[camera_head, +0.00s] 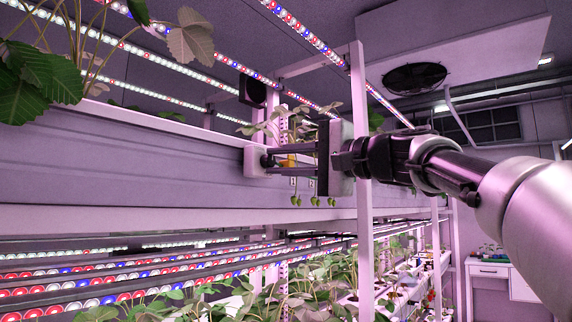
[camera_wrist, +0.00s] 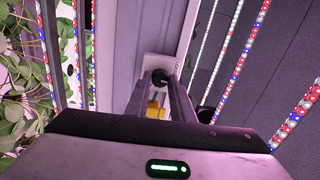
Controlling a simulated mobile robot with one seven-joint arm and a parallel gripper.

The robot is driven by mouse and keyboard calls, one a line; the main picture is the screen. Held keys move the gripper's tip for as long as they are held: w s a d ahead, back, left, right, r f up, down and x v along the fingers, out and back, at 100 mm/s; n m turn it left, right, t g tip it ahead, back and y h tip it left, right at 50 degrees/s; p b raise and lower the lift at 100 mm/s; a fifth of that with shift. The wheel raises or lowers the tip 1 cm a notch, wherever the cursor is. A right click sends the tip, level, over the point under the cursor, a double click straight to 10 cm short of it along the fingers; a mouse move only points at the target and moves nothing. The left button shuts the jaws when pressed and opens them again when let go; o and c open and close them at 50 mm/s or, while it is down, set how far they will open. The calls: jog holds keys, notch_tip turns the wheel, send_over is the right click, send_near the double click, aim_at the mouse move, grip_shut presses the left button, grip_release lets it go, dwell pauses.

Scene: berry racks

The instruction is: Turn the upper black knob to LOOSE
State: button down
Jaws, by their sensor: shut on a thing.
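The black knob (camera_head: 266,161) sits on a small pale box (camera_head: 253,161) fixed to the side of the upper rack channel. In the wrist view the knob (camera_wrist: 159,76) shows between the far ends of the two long fingers. My gripper (camera_head: 272,161) reaches in from the right and is shut on the knob; its fingertips also show in the wrist view (camera_wrist: 161,84). The fingers partly hide the knob. No LOOSE marking or pointer can be read, so the knob's setting cannot be told. Only one knob is clearly visible.
A small yellow-orange thing (camera_head: 288,160) shows near the fingers. Several green berries (camera_head: 313,201) hang below them. A white upright post (camera_head: 362,140) stands close beside my wrist. Leafy plants (camera_head: 40,75) overhang the channel (camera_head: 130,165) at left; a lower row of plants runs below.

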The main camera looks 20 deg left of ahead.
dwell(0.4)
jog(key=c, duration=1.5)
grip_release()
jog(key=shift+c, duration=0.2)
jog(key=shift+d, duration=0.15)
jog(key=b+v, duration=0.1)
jog(key=v, duration=1.6)
jog(key=shift+b, duration=0.3)
